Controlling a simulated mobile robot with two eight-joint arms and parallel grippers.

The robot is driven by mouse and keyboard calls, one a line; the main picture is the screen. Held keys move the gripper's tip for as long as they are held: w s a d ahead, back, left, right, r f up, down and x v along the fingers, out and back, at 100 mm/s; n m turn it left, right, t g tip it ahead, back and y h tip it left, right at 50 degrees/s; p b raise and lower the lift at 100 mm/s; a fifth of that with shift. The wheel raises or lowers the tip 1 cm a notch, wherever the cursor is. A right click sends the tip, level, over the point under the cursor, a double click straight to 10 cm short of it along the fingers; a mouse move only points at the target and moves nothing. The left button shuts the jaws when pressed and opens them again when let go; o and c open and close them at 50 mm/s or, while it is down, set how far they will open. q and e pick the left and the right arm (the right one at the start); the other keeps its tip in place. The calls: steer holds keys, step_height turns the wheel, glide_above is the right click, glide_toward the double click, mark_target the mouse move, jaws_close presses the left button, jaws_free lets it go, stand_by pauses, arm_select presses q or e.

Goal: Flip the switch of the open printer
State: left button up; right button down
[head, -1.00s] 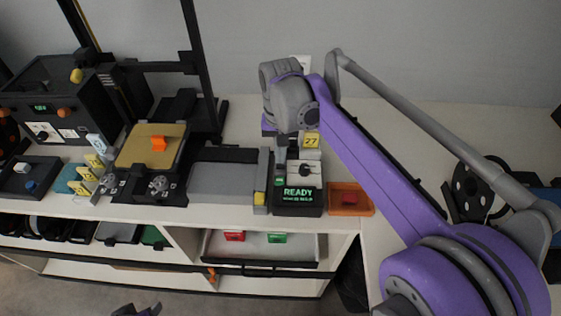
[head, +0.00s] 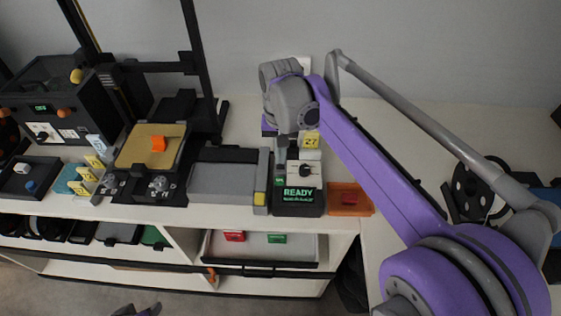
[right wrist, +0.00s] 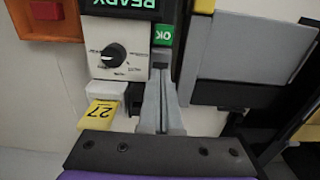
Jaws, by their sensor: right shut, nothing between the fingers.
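The open printer has a black frame (head: 196,75) and a tan bed (head: 150,141) with an orange piece on it. Its control box (head: 310,180) stands to the right and has a lit READY display (head: 299,195). In the right wrist view the box shows a black dial (right wrist: 113,55) and a green OK label (right wrist: 163,35). My right gripper (right wrist: 160,78) is shut and empty, its tips at a dark slot just below the OK label. The fingertips hide the switch; I cannot tell its position or contact. Part of my left gripper (head: 136,310) shows at the bottom edge, its fingers unclear.
A yellow 27 tag (right wrist: 101,114) sits beside the fingers. An orange tray (head: 365,205) with a red block stands right of the box. An enclosed black printer (head: 55,105) is at the left. The counter behind my right arm is mostly clear.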

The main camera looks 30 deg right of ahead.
mark_target(280, 166)
arm_select(q)
steer(key=shift+s+f+b, duration=0.15)
steer(key=shift+f+b, duration=0.35)
steer(key=shift+f, duration=0.1)
arm_select(e)
steer(key=shift+f, duration=0.9)
stand_by(0.3)
steer(key=shift+r+p, duration=2.35)
steer(key=shift+r, duration=1.2)
arm_select(q)
step_height(280, 166, up, 6)
steer(key=w, duration=0.1)
steer(key=shift+w, duration=0.35)
steer(key=shift+s+f, duration=0.1)
steer(key=shift+f, duration=0.05)
arm_select(e)
steer(key=shift+f, duration=0.1)
